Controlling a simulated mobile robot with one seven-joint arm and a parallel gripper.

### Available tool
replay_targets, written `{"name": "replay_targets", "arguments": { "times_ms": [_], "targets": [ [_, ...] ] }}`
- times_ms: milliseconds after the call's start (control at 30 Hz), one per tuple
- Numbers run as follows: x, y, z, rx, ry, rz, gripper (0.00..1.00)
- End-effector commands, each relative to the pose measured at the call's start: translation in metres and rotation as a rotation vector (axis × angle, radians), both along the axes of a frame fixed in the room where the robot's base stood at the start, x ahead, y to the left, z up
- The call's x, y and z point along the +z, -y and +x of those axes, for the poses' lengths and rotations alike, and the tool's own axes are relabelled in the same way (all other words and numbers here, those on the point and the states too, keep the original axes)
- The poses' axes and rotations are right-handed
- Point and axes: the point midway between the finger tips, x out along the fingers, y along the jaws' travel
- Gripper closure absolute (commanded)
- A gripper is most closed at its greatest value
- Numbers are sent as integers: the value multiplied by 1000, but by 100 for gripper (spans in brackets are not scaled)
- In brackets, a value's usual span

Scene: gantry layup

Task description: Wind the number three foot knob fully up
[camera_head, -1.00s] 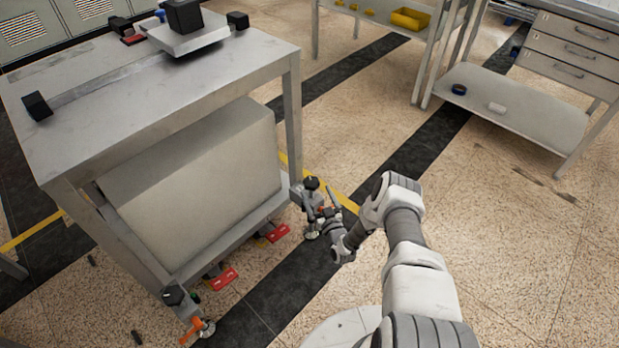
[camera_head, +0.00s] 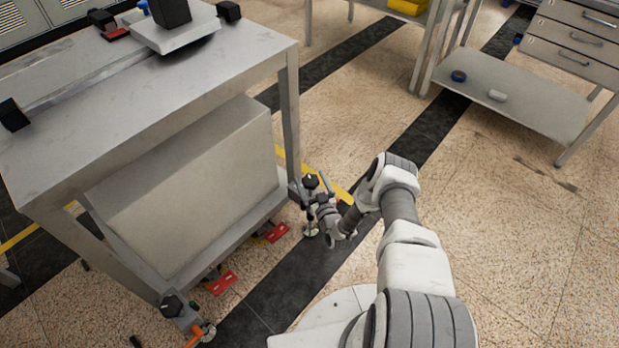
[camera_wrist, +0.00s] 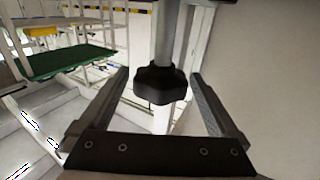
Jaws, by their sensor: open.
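A black lobed foot knob (camera_wrist: 160,84) sits on an upright stem in the wrist view, between the two fingers of my gripper (camera_wrist: 162,95). The fingers stand open with a gap on each side of the knob. In the head view my gripper (camera_head: 322,194) is at the near right corner leg of the steel table (camera_head: 290,110), beside the same black knob (camera_head: 311,182). A round foot (camera_head: 311,230) rests on the floor below it. Another black knob (camera_head: 172,304) is on the table's front leg. I cannot read any number on the knobs.
Red pedals (camera_head: 221,283) stick out under the table's lower rail. A large grey box (camera_head: 190,190) fills the space under the tabletop. A bench with a low shelf (camera_head: 520,105) stands at the upper right. The floor right of my arm is clear.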

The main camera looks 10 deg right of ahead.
Motion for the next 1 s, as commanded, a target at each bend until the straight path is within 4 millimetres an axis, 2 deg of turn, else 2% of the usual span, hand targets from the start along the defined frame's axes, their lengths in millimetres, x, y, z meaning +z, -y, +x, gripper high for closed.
{"name": "replay_targets", "arguments": {
  "times_ms": [300, 367, 700, 800, 1000],
  "targets": [
    [0, 0, 0, 0, 0, 0, 3],
    [0, 0, 0, 0, 0, 0, 12],
    [0, 0, 0, 0, 0, 0, 73],
    [0, 0, 0, 0, 0, 0, 88],
    [0, 0, 1, 74, 4, -4, 89]
  ]
}}
